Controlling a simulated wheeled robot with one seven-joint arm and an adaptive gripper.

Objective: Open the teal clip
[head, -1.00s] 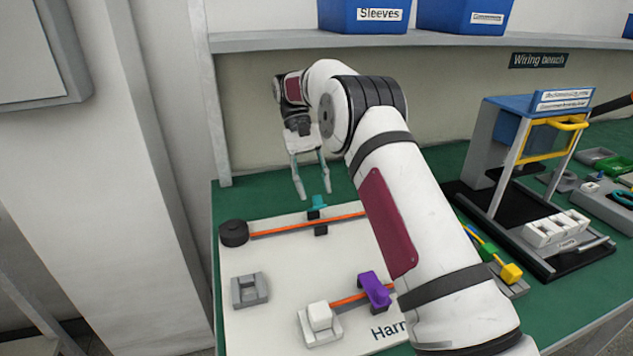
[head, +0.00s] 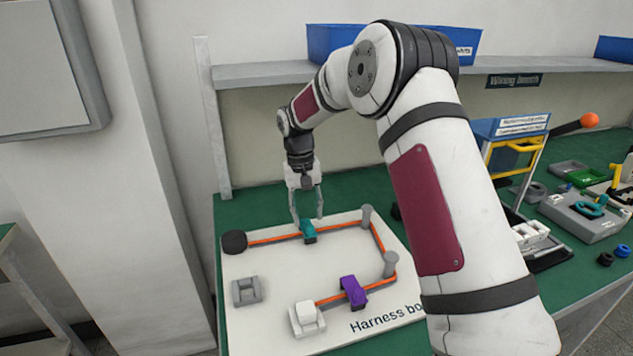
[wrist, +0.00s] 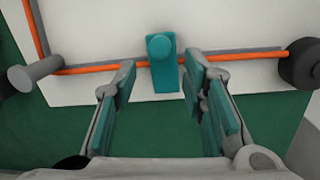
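The teal clip (head: 308,231) sits on the far run of the orange cable on the white harness board (head: 270,268). In the wrist view the clip (wrist: 165,76) lies across the cable, hides a short stretch of it, and has a round knob on top. My gripper (head: 308,219) is open above the clip, pointing down. In the wrist view its teal-padded fingers (wrist: 162,72) are on either side of the clip's near end, with a gap on each side. The fingers hold nothing.
The orange cable (head: 272,239) runs from a black round end (head: 234,242) around grey posts (head: 367,216) to a white connector (head: 307,317). A purple clip (head: 352,290) crosses the near run. A grey empty holder (head: 247,290) stands left. The shelf (head: 260,75) is behind.

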